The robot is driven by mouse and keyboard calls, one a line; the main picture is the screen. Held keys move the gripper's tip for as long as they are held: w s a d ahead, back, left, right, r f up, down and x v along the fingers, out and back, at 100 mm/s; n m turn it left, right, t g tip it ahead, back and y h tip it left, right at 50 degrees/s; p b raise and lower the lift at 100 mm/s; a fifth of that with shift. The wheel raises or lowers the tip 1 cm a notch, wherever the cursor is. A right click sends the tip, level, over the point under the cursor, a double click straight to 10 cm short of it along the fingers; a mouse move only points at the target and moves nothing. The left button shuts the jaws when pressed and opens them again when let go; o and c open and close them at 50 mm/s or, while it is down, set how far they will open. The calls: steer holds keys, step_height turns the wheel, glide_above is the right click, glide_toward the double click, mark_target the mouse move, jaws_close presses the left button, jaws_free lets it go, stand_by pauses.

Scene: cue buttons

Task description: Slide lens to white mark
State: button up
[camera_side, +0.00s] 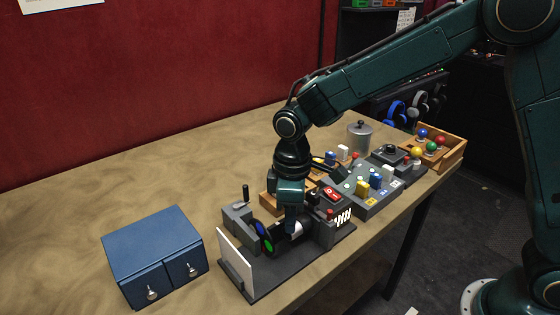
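The optical bench, a dark grey base (285,272), stands near the front of the table. A white screen (236,262) is upright at its left end. Just right of the screen is a dark disc with a green patch (268,246) and a blue patch (258,227). My gripper (291,226) points down over the middle of the bench, between the disc and the lamp housing (333,222) at the right. The lens and its carriage are hidden or too small to make out at my fingertips. A small white patch shows beside them; I cannot tell if it is the white mark.
A blue two-drawer cabinet (155,256) stands left of the bench. Behind and right are a grey panel of coloured buttons (366,186), a metal pot (359,137) and a wooden tray (451,158) with coloured balls. The table's back left is clear.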

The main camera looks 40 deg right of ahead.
steer(key=shift+c, duration=0.4)
jaws_close()
steer(key=shift+a, duration=0.75)
steer(key=shift+r, duration=0.1)
steer(key=shift+o, duration=0.4)
jaws_free()
